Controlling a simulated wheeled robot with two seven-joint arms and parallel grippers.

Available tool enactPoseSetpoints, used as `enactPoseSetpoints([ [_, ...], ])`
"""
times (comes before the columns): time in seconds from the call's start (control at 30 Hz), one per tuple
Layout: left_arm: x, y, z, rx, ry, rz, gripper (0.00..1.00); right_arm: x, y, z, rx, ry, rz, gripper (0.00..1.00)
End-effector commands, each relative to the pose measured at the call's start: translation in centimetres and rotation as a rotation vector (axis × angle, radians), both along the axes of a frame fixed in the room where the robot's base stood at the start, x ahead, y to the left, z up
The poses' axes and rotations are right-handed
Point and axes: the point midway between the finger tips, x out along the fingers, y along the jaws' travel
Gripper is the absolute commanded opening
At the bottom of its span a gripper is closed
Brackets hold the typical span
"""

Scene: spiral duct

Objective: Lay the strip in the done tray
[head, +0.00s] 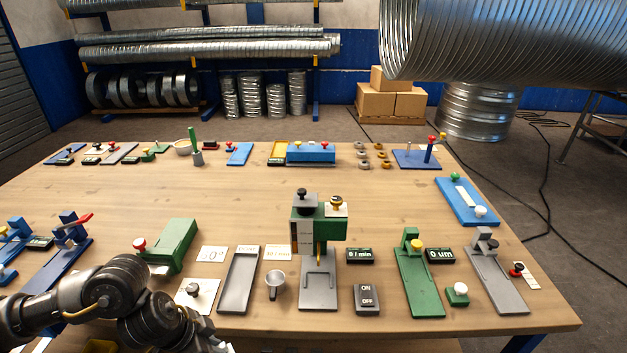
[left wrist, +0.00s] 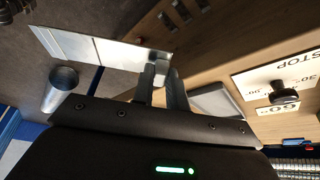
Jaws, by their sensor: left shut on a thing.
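My left arm comes in at the bottom left of the head view, over the near table edge; its fingertips are not clear there. In the left wrist view my left gripper (left wrist: 162,84) is shut on the end of a shiny metal strip (left wrist: 110,50), which extends to the upper left from the fingers. A shallow grey tray (head: 238,282) lies flat on the table in the head view, right of my arm and below a small label too blurred to read. It looks empty. My right gripper is not in view.
A white plate with a knob (head: 197,294) lies between my arm and the tray; it also shows in the left wrist view (left wrist: 283,96). A small grey cup (head: 275,282) and a green press (head: 318,235) stand right of the tray. The table middle (head: 140,190) is clear.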

Motion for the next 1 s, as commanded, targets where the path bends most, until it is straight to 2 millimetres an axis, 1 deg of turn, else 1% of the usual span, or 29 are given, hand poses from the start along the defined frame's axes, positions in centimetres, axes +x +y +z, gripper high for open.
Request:
enactPoseSetpoints([
  [0.07,0.3,-0.1,0.5,-0.002,-0.006,-0.003,0.00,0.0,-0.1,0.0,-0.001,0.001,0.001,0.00],
  [0.17,1.1,-0.4,2.0,-0.008,-0.014,-0.010,0.00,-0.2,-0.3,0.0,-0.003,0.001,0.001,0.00],
  [0.27,2.1,-0.7,4.3,-0.016,-0.021,-0.018,0.00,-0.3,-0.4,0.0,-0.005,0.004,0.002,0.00],
  [0.4,3.1,-0.9,7.9,-0.018,-0.022,-0.026,0.00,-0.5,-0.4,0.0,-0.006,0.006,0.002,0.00],
  [0.5,3.5,-0.7,10.1,-0.013,-0.018,-0.021,0.00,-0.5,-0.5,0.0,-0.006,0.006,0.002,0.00],
  [0.6,3.7,-0.4,11.8,-0.007,-0.012,-0.014,0.00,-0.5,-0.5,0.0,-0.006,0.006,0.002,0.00],
  [0.7,3.7,-0.2,13.0,-0.004,-0.007,-0.006,0.00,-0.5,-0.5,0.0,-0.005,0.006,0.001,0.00],
  [0.77,3.7,0.0,13.5,-0.001,-0.005,-0.003,0.00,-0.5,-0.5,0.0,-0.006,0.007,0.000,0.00],
  [1.0,3.7,0.1,13.9,0.000,0.000,0.002,0.00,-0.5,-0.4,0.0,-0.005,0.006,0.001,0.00],
])
